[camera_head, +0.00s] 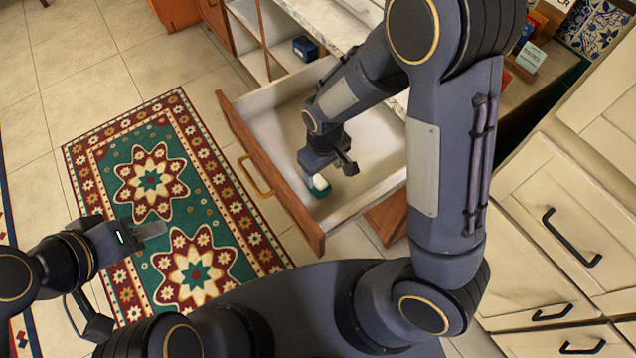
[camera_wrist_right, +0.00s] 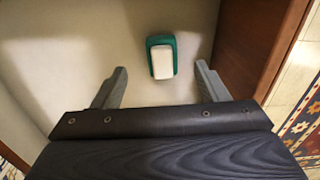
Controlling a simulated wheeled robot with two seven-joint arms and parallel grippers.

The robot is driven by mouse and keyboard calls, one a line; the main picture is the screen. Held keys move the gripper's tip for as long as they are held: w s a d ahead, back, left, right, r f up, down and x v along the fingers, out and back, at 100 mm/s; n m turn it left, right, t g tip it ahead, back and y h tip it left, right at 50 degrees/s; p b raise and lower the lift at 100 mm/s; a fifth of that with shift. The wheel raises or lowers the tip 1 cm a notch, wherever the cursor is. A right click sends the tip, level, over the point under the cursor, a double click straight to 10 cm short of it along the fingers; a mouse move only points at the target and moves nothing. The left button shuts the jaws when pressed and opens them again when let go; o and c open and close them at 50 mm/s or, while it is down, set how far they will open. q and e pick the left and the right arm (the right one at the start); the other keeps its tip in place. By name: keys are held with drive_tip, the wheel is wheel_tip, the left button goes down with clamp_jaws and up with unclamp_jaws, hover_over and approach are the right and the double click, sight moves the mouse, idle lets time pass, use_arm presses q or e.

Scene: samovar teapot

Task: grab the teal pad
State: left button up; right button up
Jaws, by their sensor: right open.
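The teal pad (camera_head: 319,189) lies on the floor of the open drawer, close to its wooden front. In the right wrist view, the pad (camera_wrist_right: 152,46) is a small teal block with a white top face. My right gripper (camera_head: 329,170) points down into the drawer above the pad and hides part of it in the head view. In the right wrist view, its two fingers (camera_wrist_right: 161,70) are apart, with the pad ahead between their tips and touching neither. My left gripper (camera_head: 152,231) is empty over the rug, and its jaw opening is unclear.
The drawer's wooden front (camera_head: 272,176) with a brass handle (camera_head: 254,177) and its pale walls surround my right gripper. A dark blue box (camera_head: 305,48) sits in a compartment behind. A patterned rug (camera_head: 165,190) covers the floor left. Cream cabinets (camera_head: 570,220) stand at right.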

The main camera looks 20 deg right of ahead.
sight(323, 185)
drive_tip(key=f, duration=0.7)
drive_tip(key=shift+s+f, duration=0.2)
drive_tip(key=shift+f, duration=0.15)
drive_tip(key=c, duration=1.1)
